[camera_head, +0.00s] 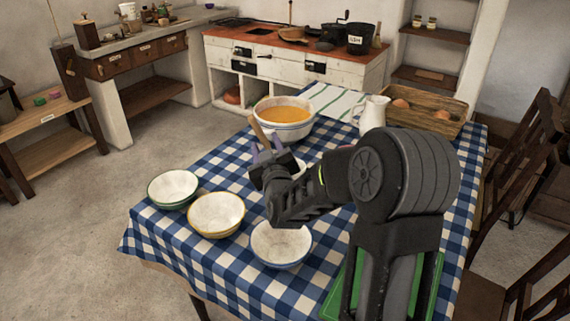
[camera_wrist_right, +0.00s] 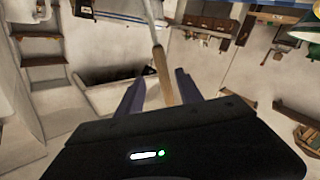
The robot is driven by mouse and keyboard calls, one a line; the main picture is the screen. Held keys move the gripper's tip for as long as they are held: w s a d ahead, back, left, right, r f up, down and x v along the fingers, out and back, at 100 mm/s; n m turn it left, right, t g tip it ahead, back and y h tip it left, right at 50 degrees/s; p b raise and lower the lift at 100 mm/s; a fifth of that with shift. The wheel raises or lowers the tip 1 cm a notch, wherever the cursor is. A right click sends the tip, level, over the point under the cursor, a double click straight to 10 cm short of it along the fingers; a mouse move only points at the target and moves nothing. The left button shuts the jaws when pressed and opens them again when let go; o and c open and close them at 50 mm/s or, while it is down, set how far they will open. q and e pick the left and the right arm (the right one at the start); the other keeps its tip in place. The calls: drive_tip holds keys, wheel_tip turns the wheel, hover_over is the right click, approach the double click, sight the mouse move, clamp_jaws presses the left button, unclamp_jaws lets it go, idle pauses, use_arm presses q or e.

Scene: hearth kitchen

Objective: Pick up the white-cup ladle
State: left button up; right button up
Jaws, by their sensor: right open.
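The ladle's wooden handle (camera_head: 259,132) rises just above my right gripper (camera_head: 268,152) in the head view. In the right wrist view the wooden handle (camera_wrist_right: 164,78) lies between the two purple fingers of my right gripper (camera_wrist_right: 161,92), with visible gaps at the sides. A pale shaft (camera_wrist_right: 151,22) runs on from the wood out of the top of that view. The gripper is open around the handle. The ladle's cup is not clearly seen; a white shape (camera_head: 300,166) shows partly behind the gripper. My left gripper is not in view.
A large bowl of orange soup (camera_head: 284,112) stands behind the gripper. Bowls with green (camera_head: 172,188), yellow (camera_head: 216,213) and blue (camera_head: 281,244) rims stand in front on the checked tablecloth (camera_head: 160,232). A white jug (camera_head: 374,113) and a wooden tray (camera_head: 455,125) are at the back right.

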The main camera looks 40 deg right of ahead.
sight(260, 131)
drive_tip(key=shift+x, duration=1.4)
drive_tip(key=shift+p+x, duration=0.4)
drive_tip(key=shift+x, duration=2.2)
drive_tip(key=shift+w+a+f, duration=0.1)
drive_tip(key=shift+a, duration=0.1)
clamp_jaws()
